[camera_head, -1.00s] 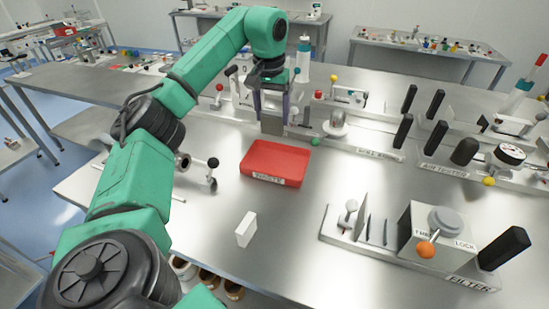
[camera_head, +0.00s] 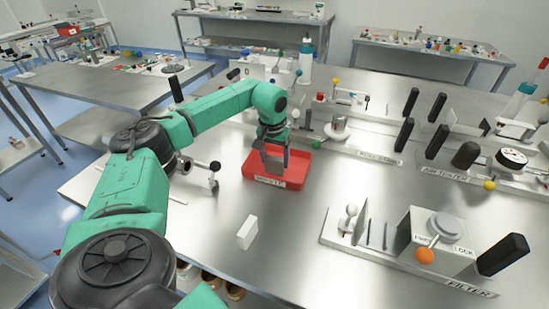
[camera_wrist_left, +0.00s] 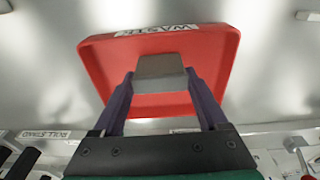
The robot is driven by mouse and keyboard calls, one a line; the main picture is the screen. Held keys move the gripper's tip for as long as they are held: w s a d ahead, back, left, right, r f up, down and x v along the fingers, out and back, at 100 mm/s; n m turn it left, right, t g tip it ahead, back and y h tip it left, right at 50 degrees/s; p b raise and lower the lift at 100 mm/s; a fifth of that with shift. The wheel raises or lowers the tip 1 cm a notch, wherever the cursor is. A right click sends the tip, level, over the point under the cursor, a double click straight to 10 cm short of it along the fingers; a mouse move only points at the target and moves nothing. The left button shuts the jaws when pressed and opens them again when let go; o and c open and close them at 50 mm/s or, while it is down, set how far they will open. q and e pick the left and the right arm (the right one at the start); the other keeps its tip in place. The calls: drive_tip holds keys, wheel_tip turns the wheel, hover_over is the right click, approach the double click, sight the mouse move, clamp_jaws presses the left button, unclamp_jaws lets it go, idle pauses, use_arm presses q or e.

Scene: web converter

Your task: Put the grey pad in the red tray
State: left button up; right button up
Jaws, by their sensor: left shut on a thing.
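The red tray (camera_head: 300,166) stands on the metal table, with a white label on its front wall. It also fills the middle of the left wrist view (camera_wrist_left: 215,55), where the label reads upside down. My left gripper (camera_head: 273,157) points down over the tray. It is shut on the grey pad (camera_wrist_left: 160,68), which sits between the two dark fingers within the tray's outline. In the head view the pad (camera_head: 272,168) is partly hidden by the gripper. I cannot tell whether it touches the tray floor. My right gripper is not in view.
A white block (camera_head: 247,232) stands in front of the tray. A fixture with an orange knob (camera_head: 425,256) is at the front right. A small lever post (camera_head: 214,172) stands left of the tray. More fixtures line the back.

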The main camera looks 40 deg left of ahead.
use_arm(q)
drive_tip(key=shift+f, duration=0.15)
drive_tip(key=o, duration=1.2)
drive_tip(key=shift+o, duration=0.2)
drive_tip(key=shift+r, duration=0.6)
wheel_tip(320, 180, up, 11)
drive_tip(key=s+b, duration=0.1)
drive_tip(key=b, duration=0.1)
drive_tip(key=shift+s+d, duration=0.2)
drive_tip(key=shift+d, duration=0.1)
